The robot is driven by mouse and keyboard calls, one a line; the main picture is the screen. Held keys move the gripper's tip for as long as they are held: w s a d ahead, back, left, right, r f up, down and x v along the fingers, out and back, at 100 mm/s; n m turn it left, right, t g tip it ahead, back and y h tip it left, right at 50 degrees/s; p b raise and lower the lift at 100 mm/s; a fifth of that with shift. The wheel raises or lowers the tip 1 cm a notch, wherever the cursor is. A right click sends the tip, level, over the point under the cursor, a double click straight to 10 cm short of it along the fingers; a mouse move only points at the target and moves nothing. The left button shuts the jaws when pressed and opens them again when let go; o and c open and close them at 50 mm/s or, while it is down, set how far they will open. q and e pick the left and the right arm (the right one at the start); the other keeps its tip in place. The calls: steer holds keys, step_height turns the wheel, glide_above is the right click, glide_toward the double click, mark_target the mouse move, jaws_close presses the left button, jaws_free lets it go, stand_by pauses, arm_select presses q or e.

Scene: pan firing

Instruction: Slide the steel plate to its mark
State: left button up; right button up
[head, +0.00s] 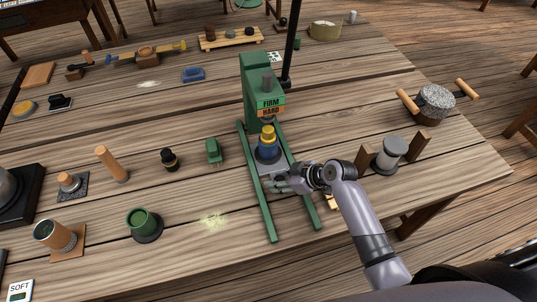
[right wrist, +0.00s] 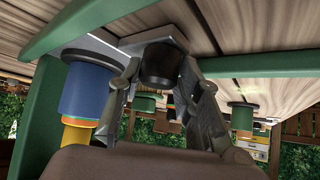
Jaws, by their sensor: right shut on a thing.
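The steel plate (head: 265,171) lies between two green rails (head: 257,199) in front of the green press (head: 256,79). A blue cylinder with a yellow top (head: 267,148) stands upright on it. My right gripper (head: 283,184) is at the plate's front edge. In the right wrist view, which looks upside down, its fingers are shut on a dark round knob (right wrist: 160,66) beside the plate's grey surface (right wrist: 104,45). The blue cylinder is close beside one finger there. I cannot make out a mark for the plate. My left gripper is not in view.
A metal roller on a stand (head: 391,152) is right of my right arm. A green cup (head: 144,223) and a small green block (head: 213,151) stand left of the rails. Between the rails, the front stretch of table is clear.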

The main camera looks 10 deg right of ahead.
steer(key=shift+s+d+f+p, duration=0.15)
steer(key=shift+s+p, duration=0.3)
steer(key=shift+s, duration=0.85)
steer(key=shift+s+d+p, duration=0.15)
steer(key=shift+s+p, duration=0.35)
steer(key=shift+s, duration=0.85)
steer(key=shift+s+d+f+p, duration=0.15)
steer(key=shift+s+p, duration=0.3)
steer(key=shift+s, duration=0.85)
steer(key=shift+s+d+p, duration=0.15)
steer(key=shift+s+p, duration=0.75)
steer(key=shift+s, duration=3.25)
steer(key=o, duration=1.2)
steer(key=shift+r, duration=0.1)
steer(key=shift+r, duration=0.1)
